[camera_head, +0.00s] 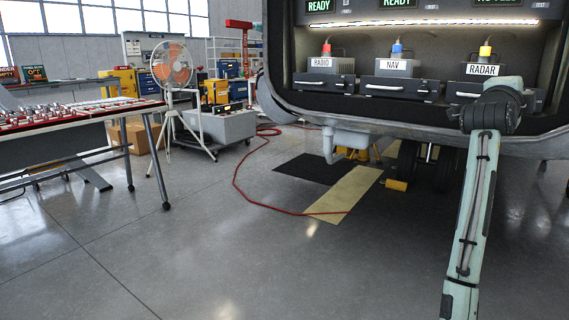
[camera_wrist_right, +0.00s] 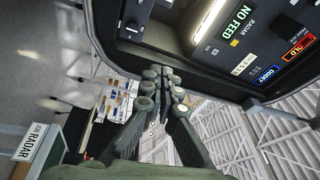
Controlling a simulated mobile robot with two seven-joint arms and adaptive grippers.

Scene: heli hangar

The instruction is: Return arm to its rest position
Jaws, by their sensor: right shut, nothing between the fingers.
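My right arm (camera_head: 475,200) rises from the bottom right in the head view, and its upper joint (camera_head: 495,108) is in front of the RADAR unit. My right gripper (camera_wrist_right: 162,90) shows in the wrist view with its fingers together and nothing between them. It is below the edge of the panel marked RADAR (camera_wrist_right: 245,35), apart from it as far as I can see. The right gripper itself cannot be made out in the head view. My left arm and gripper are in neither view.
The bay holds RADIO (camera_head: 325,80), NAV (camera_head: 402,85) and RADAR (camera_head: 485,70) units, with a lip (camera_head: 350,118) along its front. A table (camera_head: 85,112) with small parts stands left, near a fan (camera_head: 172,65). A red hose (camera_head: 245,190) crosses open floor.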

